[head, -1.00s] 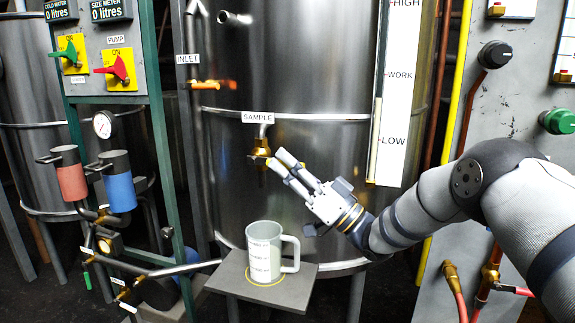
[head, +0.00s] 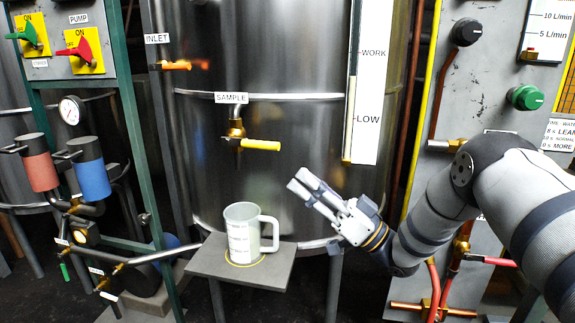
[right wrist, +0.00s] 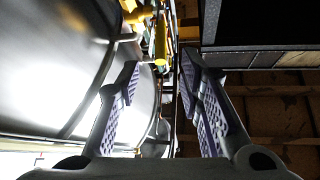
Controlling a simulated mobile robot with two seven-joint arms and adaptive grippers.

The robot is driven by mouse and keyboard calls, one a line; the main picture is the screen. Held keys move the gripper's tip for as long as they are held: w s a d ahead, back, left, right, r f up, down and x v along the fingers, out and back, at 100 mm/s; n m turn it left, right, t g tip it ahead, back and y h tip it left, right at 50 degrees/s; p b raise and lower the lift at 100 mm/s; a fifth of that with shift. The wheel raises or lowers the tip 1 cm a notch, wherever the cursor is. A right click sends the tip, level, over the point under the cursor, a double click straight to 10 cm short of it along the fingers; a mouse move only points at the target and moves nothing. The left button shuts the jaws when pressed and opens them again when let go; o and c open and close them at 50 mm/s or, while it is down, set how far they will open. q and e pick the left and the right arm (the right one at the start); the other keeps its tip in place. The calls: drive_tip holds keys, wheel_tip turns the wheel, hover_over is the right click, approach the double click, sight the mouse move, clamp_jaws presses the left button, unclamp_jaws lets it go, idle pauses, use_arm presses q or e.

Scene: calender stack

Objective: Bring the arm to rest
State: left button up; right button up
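My right gripper (head: 304,188) is in front of the steel tank, to the right of the sample tap and above and right of the jug. In the right wrist view its two fingers (right wrist: 166,95) stand apart with nothing between them. The brass sample tap (head: 237,130) has a yellow handle (head: 262,145) pointing right, clear of my fingers. The handle also shows in the right wrist view (right wrist: 160,45), beyond the fingertips. My left gripper is not in view.
A measuring jug (head: 241,232) stands upright on a small grey shelf (head: 205,264) below the tap. The steel tank (head: 270,60) is close behind my gripper. A grey panel (head: 440,90) with knobs stands at the right. Red and blue cylinders (head: 92,178) are at the left.

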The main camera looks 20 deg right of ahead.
drive_tip(key=shift+s+d+f, duration=0.1)
drive_tip(key=shift+s+d, duration=0.05)
drive_tip(key=s+a+f+m+g+h+p, duration=0.25)
drive_tip(key=f+m+h, duration=0.55)
drive_tip(key=f, duration=0.9)
drive_tip(key=s+a+f+g+h+p, duration=0.2)
drive_tip(key=s+f+g+h, duration=0.3)
drive_tip(key=s+f, duration=0.65)
drive_tip(key=s+f+n+g+h+p, duration=0.1)
drive_tip(key=s+f+g, duration=0.15)
drive_tip(key=s, duration=0.55)
drive_tip(key=s+f+g+h, duration=0.1)
drive_tip(key=s+f+g, duration=0.15)
drive_tip(key=s, duration=0.55)
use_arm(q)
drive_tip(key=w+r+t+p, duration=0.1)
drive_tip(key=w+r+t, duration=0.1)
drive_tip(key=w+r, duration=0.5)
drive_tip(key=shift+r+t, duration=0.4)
use_arm(e)
drive_tip(key=s+d+r+g+h, duration=0.1)
drive_tip(key=s+g, duration=0.3)
drive_tip(key=s, duration=0.6)
drive_tip(key=s+d+r+g+h, duration=0.1)
drive_tip(key=s+r+g, duration=0.2)
drive_tip(key=s, duration=0.8)
drive_tip(key=shift+n+g, duration=0.3)
drive_tip(key=shift+g, duration=0.05)
